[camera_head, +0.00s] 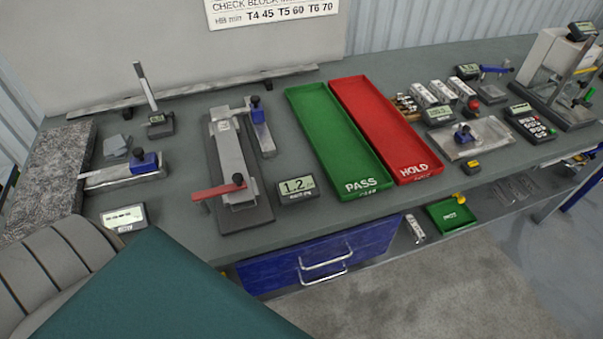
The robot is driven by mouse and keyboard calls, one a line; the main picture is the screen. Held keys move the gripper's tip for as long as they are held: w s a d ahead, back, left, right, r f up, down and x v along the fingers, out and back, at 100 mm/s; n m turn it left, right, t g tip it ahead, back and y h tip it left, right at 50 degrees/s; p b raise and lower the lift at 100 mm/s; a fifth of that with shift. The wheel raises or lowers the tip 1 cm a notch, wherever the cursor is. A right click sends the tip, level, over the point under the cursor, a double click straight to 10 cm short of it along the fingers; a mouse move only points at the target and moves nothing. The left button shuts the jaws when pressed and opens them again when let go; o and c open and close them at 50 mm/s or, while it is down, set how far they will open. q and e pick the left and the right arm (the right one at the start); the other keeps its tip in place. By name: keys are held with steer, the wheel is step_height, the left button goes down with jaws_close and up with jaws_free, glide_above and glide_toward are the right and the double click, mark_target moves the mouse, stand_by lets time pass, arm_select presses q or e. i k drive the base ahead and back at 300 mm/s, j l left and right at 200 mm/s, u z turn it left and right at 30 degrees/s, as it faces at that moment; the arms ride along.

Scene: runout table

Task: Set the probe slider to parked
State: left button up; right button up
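Several blue sliding blocks with black knobs stand on the bench, and no readable label tells which is the probe slider. One blue slider (257,112) sits near the far end of a short metal rail beside the central fixture (226,150). Another blue slider (144,162) sits near the right end of a metal bar on the left. A third blue block (464,134) is on a pale plate at the right. The central fixture has a red lever (217,190) with a black knob at its near end. Neither gripper is in view.
A green PASS tray (338,143) and a red HOLD tray (376,125) lie right of the fixture. A display reading 1.2 (297,188) stands at the front edge. A blue drawer (322,258) is below the bench.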

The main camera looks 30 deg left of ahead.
mark_target(255, 108)
steer(key=u, duration=1.45)
